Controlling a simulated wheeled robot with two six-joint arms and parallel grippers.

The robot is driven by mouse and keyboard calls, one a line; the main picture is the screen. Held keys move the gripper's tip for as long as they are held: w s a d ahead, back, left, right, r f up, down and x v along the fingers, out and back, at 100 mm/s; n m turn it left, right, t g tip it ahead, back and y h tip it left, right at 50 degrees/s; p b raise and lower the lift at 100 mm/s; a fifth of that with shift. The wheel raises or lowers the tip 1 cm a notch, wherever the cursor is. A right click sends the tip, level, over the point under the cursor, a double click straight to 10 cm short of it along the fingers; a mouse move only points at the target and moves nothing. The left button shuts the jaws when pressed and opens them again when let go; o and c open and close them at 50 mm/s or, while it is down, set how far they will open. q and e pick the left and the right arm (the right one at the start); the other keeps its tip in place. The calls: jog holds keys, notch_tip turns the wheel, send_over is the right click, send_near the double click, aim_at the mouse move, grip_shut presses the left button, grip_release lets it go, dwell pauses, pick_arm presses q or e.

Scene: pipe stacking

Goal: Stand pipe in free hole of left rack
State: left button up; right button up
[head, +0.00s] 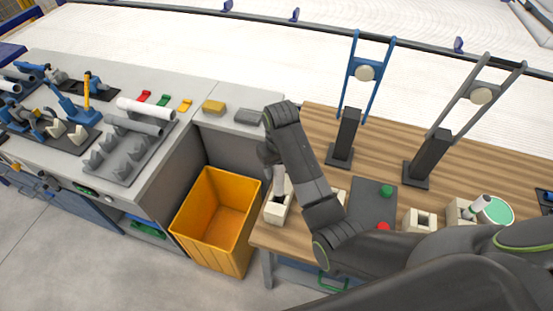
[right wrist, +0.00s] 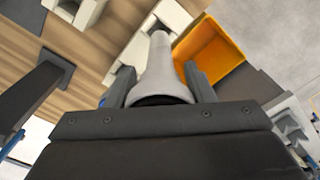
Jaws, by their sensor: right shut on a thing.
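A light grey pipe (head: 279,182) is held upright in my right gripper (head: 270,158) over the cream left rack (head: 275,214), at the left end of the wooden table. In the right wrist view, my gripper (right wrist: 160,92) is shut on the pipe (right wrist: 159,72), one finger on each side. The pipe's far end overlaps the pale rack (right wrist: 176,14) there; I cannot tell whether it is inside a hole or just above it. My right forearm hides part of the table beside this rack. My left gripper is not in view.
An orange bin (head: 213,215) stands left of the table. Another cream block (head: 420,220) and a short pipe (head: 478,206) in a block stand to the right. A dark mat (head: 372,203) and two black posts (head: 345,138) are behind my arm.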

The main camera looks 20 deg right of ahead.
aim_at(280, 174)
jog(key=shift+s+f, duration=0.1)
jog(key=shift+f, duration=0.65)
jog(key=shift+d+f, duration=0.15)
jog(key=shift+f, duration=0.2)
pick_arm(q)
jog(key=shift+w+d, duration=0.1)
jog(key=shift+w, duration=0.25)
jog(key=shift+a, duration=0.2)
pick_arm(e)
jog(key=shift+f, duration=0.5)
